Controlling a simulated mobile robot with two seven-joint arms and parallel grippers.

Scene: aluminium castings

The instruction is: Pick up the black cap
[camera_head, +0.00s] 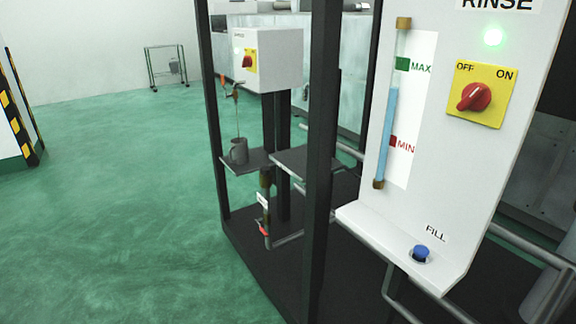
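I cannot make out a black cap anywhere in the head view. Neither of my grippers is in view. A small dark grey mug-like cup (238,152) stands on a dark shelf (243,166) in the frame, below a thin tap (233,97). It is too small to tell more about it.
A white rinse panel (412,120) with a red knob (475,97), level tube (386,130) and blue fill button (421,252) is close on the right. Black posts (322,150) stand left of it. A grey control box (270,60) is behind. Green floor (130,220) is open at left.

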